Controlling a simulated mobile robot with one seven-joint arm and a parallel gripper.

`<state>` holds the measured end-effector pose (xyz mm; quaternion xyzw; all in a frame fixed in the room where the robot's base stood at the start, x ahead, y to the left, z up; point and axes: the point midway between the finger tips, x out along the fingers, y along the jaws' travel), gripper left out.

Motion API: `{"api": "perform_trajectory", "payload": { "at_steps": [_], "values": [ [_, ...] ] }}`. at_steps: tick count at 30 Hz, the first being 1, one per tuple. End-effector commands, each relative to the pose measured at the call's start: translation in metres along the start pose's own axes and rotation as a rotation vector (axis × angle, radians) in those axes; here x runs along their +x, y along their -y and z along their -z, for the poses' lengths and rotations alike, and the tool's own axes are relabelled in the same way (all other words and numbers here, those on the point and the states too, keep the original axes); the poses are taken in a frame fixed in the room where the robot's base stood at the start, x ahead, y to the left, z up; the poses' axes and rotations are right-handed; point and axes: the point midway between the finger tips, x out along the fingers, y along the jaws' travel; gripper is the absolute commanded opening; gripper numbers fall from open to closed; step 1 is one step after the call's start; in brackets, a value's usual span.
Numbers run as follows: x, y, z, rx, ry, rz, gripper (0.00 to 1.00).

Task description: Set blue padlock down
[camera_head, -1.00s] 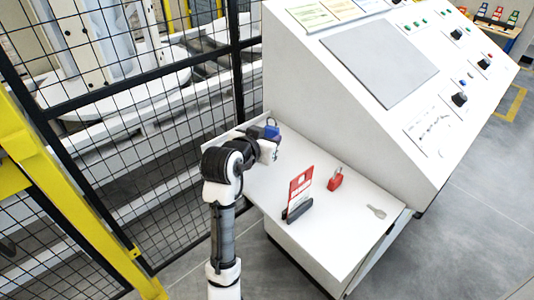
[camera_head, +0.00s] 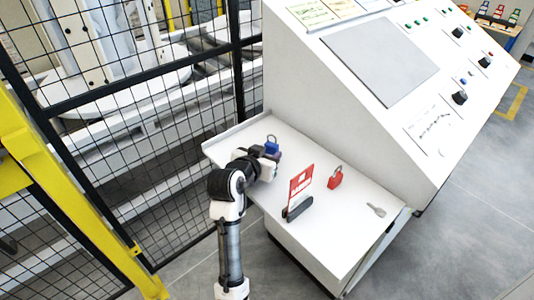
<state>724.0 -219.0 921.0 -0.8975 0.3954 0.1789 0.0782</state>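The blue padlock (camera_head: 271,147) is at the far left part of the white shelf, its shackle pointing up. My gripper (camera_head: 272,159) is right at the padlock, on its near side, and the padlock has moved along with it. My gripper appears shut on the padlock, though the fingers are small and partly hidden. I cannot tell whether the padlock's underside touches the white shelf (camera_head: 325,252).
A red padlock (camera_head: 335,179) stands mid-shelf. A red and white card (camera_head: 301,184) stands in a dark holder (camera_head: 298,209). A grey key (camera_head: 376,210) lies at the right. The console (camera_head: 330,120) rises behind; a mesh fence (camera_head: 130,160) is left.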

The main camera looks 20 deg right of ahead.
Motion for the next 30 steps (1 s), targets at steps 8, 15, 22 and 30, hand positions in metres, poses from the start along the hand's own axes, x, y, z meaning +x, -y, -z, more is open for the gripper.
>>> {"api": "perform_trajectory", "payload": {
  "at_steps": [8,15,22,30],
  "values": [
    [0.0,0.0,0.001,0.0,0.0,0.0,0.58],
    [-0.004,0.001,0.005,0.0,-0.001,0.001,0.58],
    [-0.045,0.001,0.002,0.002,-0.004,0.004,0.58],
    [-0.1,0.001,0.002,0.001,-0.002,0.004,0.58]
  ]
}}
